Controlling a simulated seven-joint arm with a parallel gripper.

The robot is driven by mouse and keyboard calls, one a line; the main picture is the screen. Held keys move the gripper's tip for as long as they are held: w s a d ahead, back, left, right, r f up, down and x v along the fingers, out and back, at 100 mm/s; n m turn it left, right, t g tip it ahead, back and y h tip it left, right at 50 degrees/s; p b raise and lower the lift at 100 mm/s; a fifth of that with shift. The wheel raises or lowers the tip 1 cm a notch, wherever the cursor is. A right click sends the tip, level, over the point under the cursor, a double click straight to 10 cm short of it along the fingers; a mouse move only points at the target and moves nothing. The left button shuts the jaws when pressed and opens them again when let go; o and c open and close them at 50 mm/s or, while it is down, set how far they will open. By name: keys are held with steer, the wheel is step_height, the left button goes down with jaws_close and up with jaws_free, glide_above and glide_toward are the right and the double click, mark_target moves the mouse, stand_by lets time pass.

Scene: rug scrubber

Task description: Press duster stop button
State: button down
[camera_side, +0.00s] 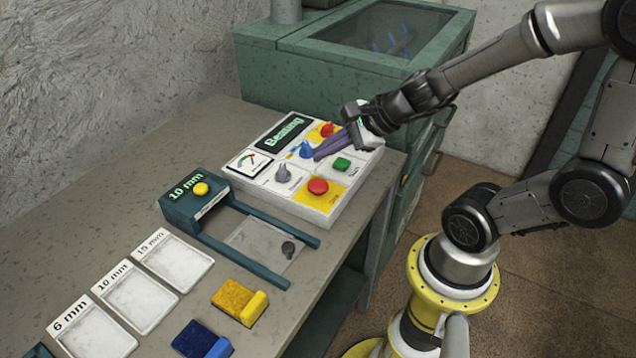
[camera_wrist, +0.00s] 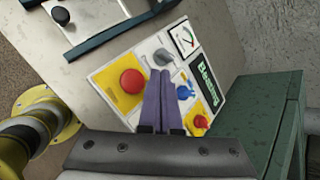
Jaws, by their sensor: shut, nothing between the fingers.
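A white control panel (camera_side: 300,205) sits on the bench, with a display (camera_side: 287,132) reading "Beating". A round red button (camera_side: 317,187) stands on a yellow square at its front right corner; it also shows in the wrist view (camera_wrist: 132,81), left of my fingers. Its small label is not readable. A green button (camera_side: 342,164) is behind it in the side view and hidden in the wrist view. My gripper (camera_side: 318,155) is shut and empty, its purple fingers reaching over the panel beside the blue knob (camera_side: 305,151). Whether the fingertips touch the panel I cannot tell.
A grey knob (camera_side: 283,174), a red knob (camera_side: 327,130) and a gauge (camera_side: 248,163) share the panel. A frame marked "10 mm" (camera_side: 190,195) stands in front. Trays (camera_side: 137,300) and brushes (camera_side: 239,301) lie nearer. A green cabinet (camera_side: 330,85) stands behind.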

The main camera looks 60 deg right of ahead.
mark_target(324, 184)
steer(key=shift+f, duration=2.35)
steer(key=shift+f, duration=0.2)
steer(key=shift+f, duration=0.25)
steer(key=shift+f, duration=0.55)
stand_by(1.1)
steer(key=shift+r, duration=0.95)
steer(key=shift+r, duration=2.5)
